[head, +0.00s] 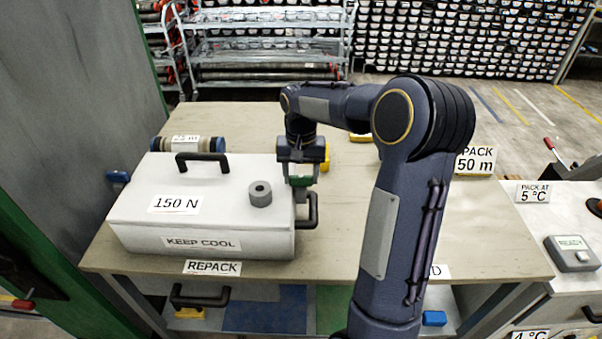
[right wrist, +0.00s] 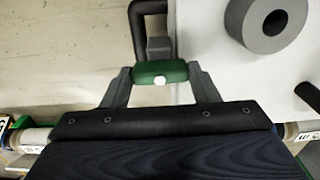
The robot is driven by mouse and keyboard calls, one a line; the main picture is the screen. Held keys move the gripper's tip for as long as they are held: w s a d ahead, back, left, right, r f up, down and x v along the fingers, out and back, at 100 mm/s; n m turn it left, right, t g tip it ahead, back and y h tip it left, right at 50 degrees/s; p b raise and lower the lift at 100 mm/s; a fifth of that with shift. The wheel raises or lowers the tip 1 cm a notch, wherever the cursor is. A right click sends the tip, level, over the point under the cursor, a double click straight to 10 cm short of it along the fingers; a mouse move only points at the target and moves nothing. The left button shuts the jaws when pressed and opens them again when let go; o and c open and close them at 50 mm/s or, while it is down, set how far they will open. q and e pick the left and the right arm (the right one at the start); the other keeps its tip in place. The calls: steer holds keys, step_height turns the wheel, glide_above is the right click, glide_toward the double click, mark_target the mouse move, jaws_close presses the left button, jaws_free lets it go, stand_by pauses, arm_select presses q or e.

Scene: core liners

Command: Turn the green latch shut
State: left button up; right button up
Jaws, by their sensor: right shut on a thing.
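The green latch (right wrist: 160,73) shows in the right wrist view as a short green bar with a white dot, beside the black side handle of a white box (head: 130,203). My right gripper (right wrist: 160,80) is shut on the green latch, one finger at each end of it. In the head view, my right gripper (head: 300,172) reaches down at the right side of the box, and a little green shows at its fingers. The box lid looks closed. My left gripper is not in view.
A grey ring (head: 260,193) and a black handle (head: 202,158) are on the box lid. A core tube (head: 188,144) labelled 25 m lies behind the box. A yellow object (head: 325,160) stands just behind my gripper.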

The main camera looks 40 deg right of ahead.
mark_target(301, 176)
stand_by(0.3)
steer(key=o, duration=1)
steer(key=shift+r, duration=0.1)
step_height(301, 176, up, 8)
steer(key=shift+f, duration=0.2)
